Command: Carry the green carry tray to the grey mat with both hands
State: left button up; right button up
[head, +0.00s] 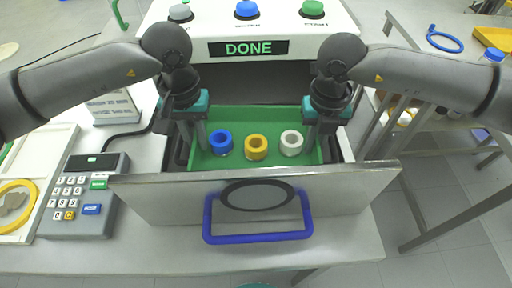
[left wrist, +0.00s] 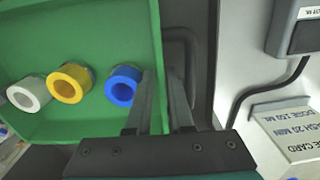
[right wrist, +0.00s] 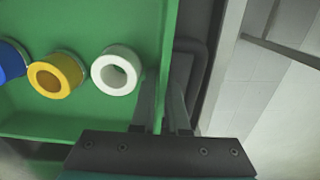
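The green carry tray (head: 238,116) sits inside the pulled-out drawer of the white machine. It holds a blue ring-topped piece (head: 221,142), a yellow one (head: 256,147) and a white one (head: 291,142), side by side. My left gripper (head: 196,146) is at the tray's left side, its fingers closely on both sides of the wall, which also shows in the left wrist view (left wrist: 156,50). My right gripper (head: 315,146) straddles the right wall the same way, as the right wrist view shows (right wrist: 168,40). Both look shut on the walls. I cannot make out a grey mat.
The drawer front (head: 150,195) with its blue handle (head: 258,238) stands in front of the tray. The machine's display (head: 249,48) reads DONE. A keypad device (head: 82,195) stands left. A second table with a yellow tray (head: 494,38) and a blue loop (head: 445,40) is at right.

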pick_arm(q)
grip_shut()
dwell(1.7)
